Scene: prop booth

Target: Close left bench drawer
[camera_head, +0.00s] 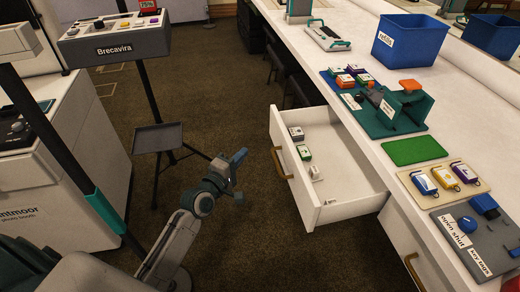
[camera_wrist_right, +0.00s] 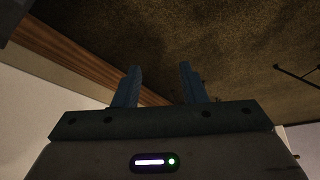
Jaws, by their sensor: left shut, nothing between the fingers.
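The left bench drawer (camera_head: 296,187) is pulled out from the white bench in the head view. Its front panel, with a tan bar handle (camera_head: 282,163), faces left. Several small boxes lie inside it, among them a green-marked one (camera_head: 304,153). My left gripper (camera_head: 238,160) is shut and empty, to the left of the drawer front and apart from it, above the brown carpet. My right gripper (camera_wrist_right: 160,86) shows only in the right wrist view; its two blue fingers stand apart with nothing between them.
A second drawer handle (camera_head: 413,270) shows on the bench nearer me. The bench top (camera_head: 375,60) holds a blue bin (camera_head: 409,40), a green mat (camera_head: 414,150) and small boxes. A black stand with a small tray (camera_head: 158,137) is left of my left gripper. Carpet is clear between gripper and drawer.

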